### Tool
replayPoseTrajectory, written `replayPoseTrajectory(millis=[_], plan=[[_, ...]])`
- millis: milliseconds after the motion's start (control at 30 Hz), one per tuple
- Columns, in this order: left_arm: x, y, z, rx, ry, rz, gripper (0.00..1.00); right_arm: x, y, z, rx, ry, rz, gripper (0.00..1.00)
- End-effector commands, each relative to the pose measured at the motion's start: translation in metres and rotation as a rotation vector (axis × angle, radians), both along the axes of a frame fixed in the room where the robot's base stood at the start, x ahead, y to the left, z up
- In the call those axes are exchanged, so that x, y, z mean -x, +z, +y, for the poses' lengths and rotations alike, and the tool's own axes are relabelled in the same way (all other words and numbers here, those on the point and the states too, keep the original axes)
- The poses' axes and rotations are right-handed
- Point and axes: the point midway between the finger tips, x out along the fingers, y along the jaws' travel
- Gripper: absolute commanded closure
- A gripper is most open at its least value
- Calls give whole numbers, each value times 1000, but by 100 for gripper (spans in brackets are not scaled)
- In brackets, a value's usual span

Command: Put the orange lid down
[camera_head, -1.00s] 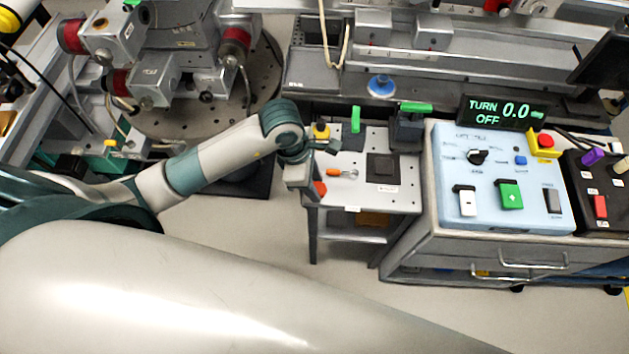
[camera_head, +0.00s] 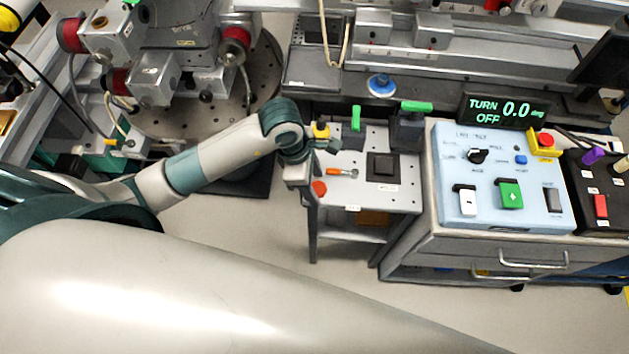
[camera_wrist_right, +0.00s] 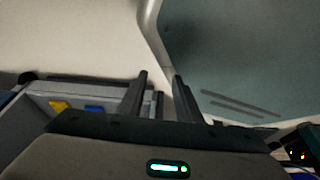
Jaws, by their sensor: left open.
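The orange lid (camera_head: 319,188) is a small red-orange disc at the left front edge of the small grey table (camera_head: 352,198). It lies flat, right beside my left gripper. My left gripper (camera_head: 306,186) points down at the table's left edge and is open; its fingertips are small and partly hidden by the hand. The lid shows apart from the hand, but I cannot tell whether a finger still touches it. My right gripper (camera_wrist_right: 160,95) shows in the right wrist view, its two dark fingers apart with nothing between them.
On the small table are an orange-handled tool (camera_head: 340,172), a black square block (camera_head: 381,166), a yellow-topped item (camera_head: 320,131) and green-topped pieces (camera_head: 356,118). A blue control panel (camera_head: 500,180) on a drawer cabinet stands to the right. Open floor lies in front.

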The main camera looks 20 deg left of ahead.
Motion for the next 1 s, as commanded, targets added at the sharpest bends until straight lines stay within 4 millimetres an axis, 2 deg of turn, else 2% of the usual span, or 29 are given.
replayPoseTrajectory(millis=[100, 233, 500, 700, 1000], plan=[[-1, 7, 2, 0, 0, -3, 47, 6, -4, -1, 3, 0, 15, 69], [0, 23, 6, 0, -1, -4, 47, -3, -5, 1, -1, 0, -5, 69], [4, 70, 17, -1, -1, -7, 47, -53, 6, 14, -27, 2, -110, 69], [6, 101, 25, 0, 0, -4, 47, -75, 14, 23, -43, 3, -162, 69], [8, 118, 28, 0, 0, 0, 47, -74, 18, 28, -53, 3, -179, 69]])
